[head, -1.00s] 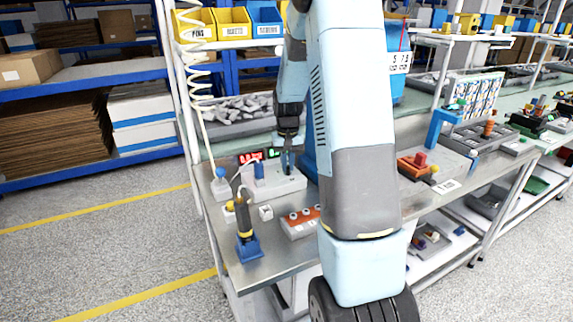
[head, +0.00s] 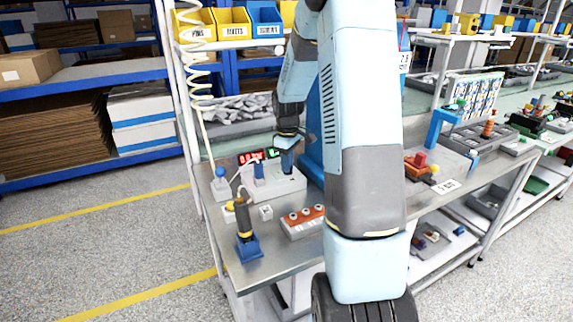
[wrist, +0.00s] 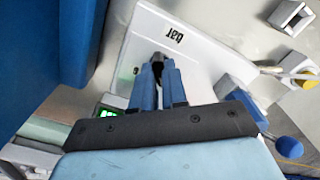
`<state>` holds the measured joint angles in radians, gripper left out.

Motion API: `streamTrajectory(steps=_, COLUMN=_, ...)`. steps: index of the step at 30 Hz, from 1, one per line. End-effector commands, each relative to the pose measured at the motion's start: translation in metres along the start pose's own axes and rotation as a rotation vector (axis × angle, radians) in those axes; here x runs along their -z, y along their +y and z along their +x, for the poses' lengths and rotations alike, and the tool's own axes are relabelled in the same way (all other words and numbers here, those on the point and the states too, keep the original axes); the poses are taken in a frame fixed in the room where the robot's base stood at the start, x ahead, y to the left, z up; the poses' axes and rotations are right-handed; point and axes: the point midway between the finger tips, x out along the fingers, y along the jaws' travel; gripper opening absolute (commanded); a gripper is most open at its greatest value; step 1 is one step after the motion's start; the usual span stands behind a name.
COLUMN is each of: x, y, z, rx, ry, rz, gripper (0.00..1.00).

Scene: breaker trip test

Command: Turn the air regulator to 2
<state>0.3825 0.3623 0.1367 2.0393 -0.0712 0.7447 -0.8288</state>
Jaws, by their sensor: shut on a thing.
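The air regulator looks to be the white housing marked "bar" (wrist: 185,50), which also shows on the bench in the head view (head: 287,188). In the wrist view its small dark knob (wrist: 158,60) sits between the blue fingertips of my gripper (wrist: 157,72), which is shut on it. In the head view my gripper (head: 287,163) reaches down to the housing's top from above. The fingers hide most of the knob, so its pointer and setting cannot be read. A green display (head: 274,153) and a red display (head: 250,157) stand behind it; their digits are not legible.
A blue block (head: 259,172) stands left of my gripper. A blue-knobbed box (head: 220,185) with a cable stands further left. A yellow-black tool in a blue stand (head: 245,235) and an orange-topped strip (head: 304,220) are in front. A tall blue panel fills the wrist view's left.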

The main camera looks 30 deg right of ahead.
Motion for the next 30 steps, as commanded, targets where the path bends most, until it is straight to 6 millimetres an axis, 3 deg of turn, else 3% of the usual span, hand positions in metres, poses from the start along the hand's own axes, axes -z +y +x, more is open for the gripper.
streamTrajectory(steps=9, x=0.001, y=0.0006, z=-0.0004, rx=-0.002, ry=0.002, rz=-0.138, gripper=0.0)
streamTrajectory(steps=27, x=0.001, y=0.0008, z=-0.0005, rx=-0.003, ry=0.002, rz=-0.172, gripper=0.0)
streamTrajectory(steps=28, x=0.001, y=0.0008, z=-0.0005, rx=-0.003, ry=0.002, rz=-0.172, gripper=0.16)
streamTrajectory(steps=30, x=0.0008, y=0.0007, z=-0.0004, rx=-0.002, ry=0.001, rz=-0.172, gripper=0.22)
